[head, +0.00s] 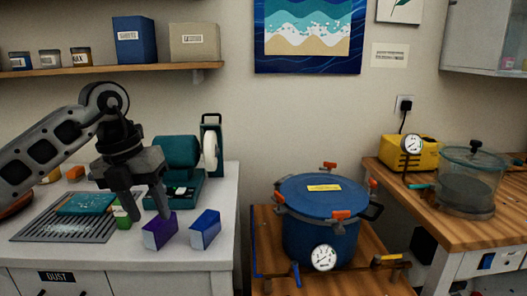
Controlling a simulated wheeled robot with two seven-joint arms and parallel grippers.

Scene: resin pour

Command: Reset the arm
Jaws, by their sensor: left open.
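My left arm comes in from the left, and my left gripper (149,217) points down over the white bench (200,262). Its jaws are apart. A purple block (160,231) stands just beside the right fingertip, and a green block (121,214) is partly hidden behind the left finger. I cannot tell whether either finger touches a block. A blue block (205,229) stands to the right, apart from the gripper. My right gripper is not in view.
A teal machine (178,152) stands behind the gripper. A grey slatted grille (62,229) with a teal piece (88,204) lies to the left. A blue pressure pot (320,225) stands on a lower wooden stand. A yellow pump (410,153) and a clear chamber (468,180) sit on the right bench.

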